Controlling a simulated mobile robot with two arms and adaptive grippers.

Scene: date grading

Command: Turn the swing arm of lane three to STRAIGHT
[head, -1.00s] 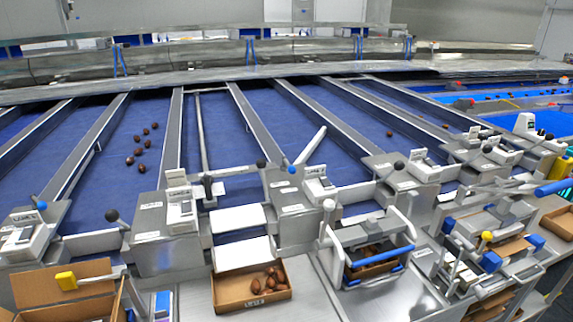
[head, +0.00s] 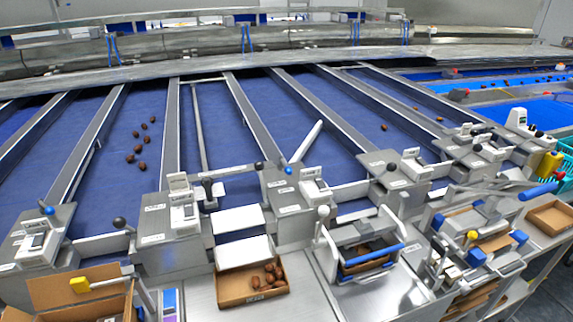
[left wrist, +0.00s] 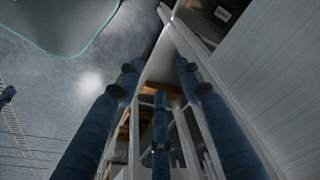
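A pale swing arm (head: 307,142) lies slanted across one belt, its upper end to the right. A longer, thin bar (head: 198,130) stands nearly in line with the belt to its left, between two rails. A grey control box with a small panel (head: 184,212) stands at the left of that belt, and another (head: 313,188) stands to its right. The lane labels are too small to read, so I cannot tell which is lane three. Neither gripper shows in the head view. In the left wrist view my left gripper (left wrist: 156,75) has its blue fingers apart, with nothing between them.
Ball-knobbed levers stand along the front, including a black knob (head: 119,222) and a blue knob (head: 289,170). A cardboard box of dates (head: 224,292) sits at front centre. A press-like frame with a blue handle (head: 373,256) stands to its right. Loose dates (head: 141,165) lie on a belt.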

